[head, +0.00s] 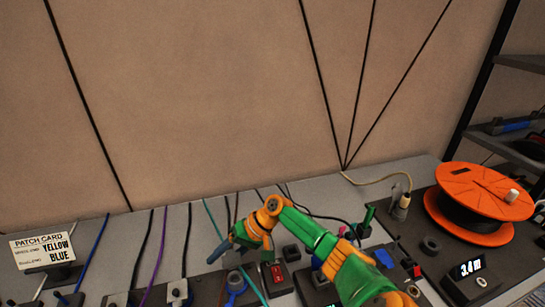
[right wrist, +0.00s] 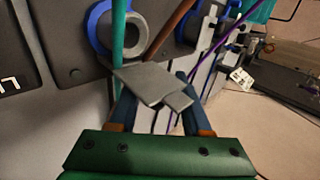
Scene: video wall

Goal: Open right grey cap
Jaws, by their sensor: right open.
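My right gripper (head: 224,249) reaches down over the sockets at the bottom of the head view. In the right wrist view its two blue fingers (right wrist: 155,95) stand apart. A flat grey piece (right wrist: 155,83), which looks like the grey cap, lies across the gap between them and covers part of the fingertips. I cannot tell whether the fingers touch it. A blue-ringed socket (right wrist: 118,28) with a pale centre is just beyond it, and it also shows in the head view (head: 236,281). My left gripper is not in view.
Teal (right wrist: 119,30), brown and purple cables run close by the gripper. A red switch (head: 273,273) is right of the socket. An orange reel (head: 482,188) stands at the right. A patch card (head: 43,248) reading yellow and blue stands at the left.

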